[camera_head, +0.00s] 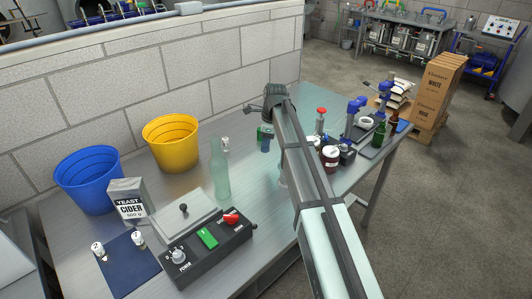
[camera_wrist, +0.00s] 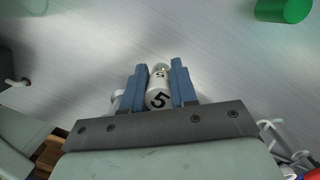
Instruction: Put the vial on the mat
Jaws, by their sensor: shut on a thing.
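A small white-bodied vial marked 5 (camera_wrist: 160,99) is between the blue fingers of my gripper (camera_wrist: 159,70) in the wrist view. The fingers are shut on its sides, and the grey metal tabletop shows beyond it. I cannot tell whether the vial touches the table. The dark blue mat (camera_head: 131,269) lies at the table's front left. Two similar small vials, one at the left (camera_head: 98,249) and one at the right (camera_head: 138,238), stand along its back edge.
A black control box (camera_head: 207,245), a grey lidded plate (camera_head: 184,214) and a clear bottle (camera_head: 219,170) stand right of the mat. A yeast box (camera_head: 129,201), blue bucket (camera_head: 88,180) and yellow bucket (camera_head: 171,143) stand behind. Jars and tools crowd the right end.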

